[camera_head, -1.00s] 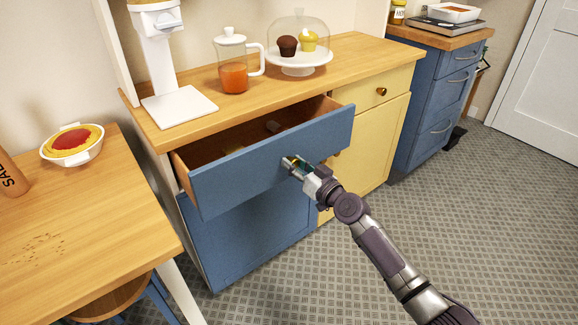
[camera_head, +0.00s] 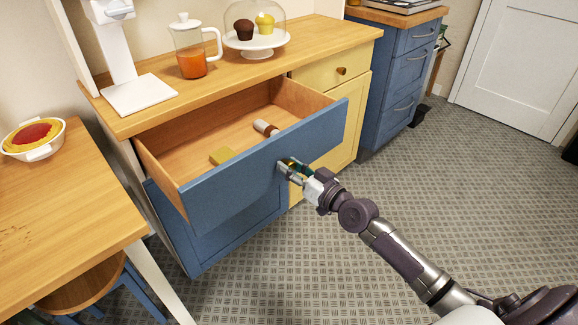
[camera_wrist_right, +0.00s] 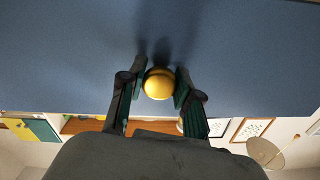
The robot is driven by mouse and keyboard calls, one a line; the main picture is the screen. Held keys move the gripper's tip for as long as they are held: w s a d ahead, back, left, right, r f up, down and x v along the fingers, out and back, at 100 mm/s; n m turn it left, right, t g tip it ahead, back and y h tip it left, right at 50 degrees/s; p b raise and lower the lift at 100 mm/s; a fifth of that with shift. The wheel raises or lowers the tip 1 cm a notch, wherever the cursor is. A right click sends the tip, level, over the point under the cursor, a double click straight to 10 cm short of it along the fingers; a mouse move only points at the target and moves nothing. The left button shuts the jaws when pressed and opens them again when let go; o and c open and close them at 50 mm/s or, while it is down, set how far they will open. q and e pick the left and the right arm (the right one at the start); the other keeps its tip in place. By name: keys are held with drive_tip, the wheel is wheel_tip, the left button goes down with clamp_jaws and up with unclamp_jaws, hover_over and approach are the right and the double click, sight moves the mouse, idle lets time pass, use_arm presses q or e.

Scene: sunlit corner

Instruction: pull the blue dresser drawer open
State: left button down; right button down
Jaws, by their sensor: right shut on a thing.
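The blue dresser drawer (camera_head: 235,185) is pulled well out of the dresser in the head view, and its wooden inside shows. My right gripper (camera_head: 285,166) is at the drawer's front face. In the right wrist view the fingers of my right gripper (camera_wrist_right: 160,86) are closed around a round yellow-gold knob (camera_wrist_right: 159,84) on the blue drawer front (camera_wrist_right: 230,50). In the head view the fingers hide the knob. Inside the drawer lie a dark-and-white cylinder (camera_head: 266,128) and a small yellow block (camera_head: 222,156). My left gripper is not in view.
The wooden dresser top (camera_head: 150,118) holds a pitcher (camera_head: 192,62) of orange drink and a domed cake stand (camera_head: 256,42). A wooden table (camera_head: 70,220) and stool (camera_head: 85,292) stand at the left. The patterned floor (camera_head: 420,190) is open to the right.

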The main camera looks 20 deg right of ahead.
drive_tip(key=c, duration=0.8)
unclamp_jaws()
drive_tip(key=v, duration=1.2)
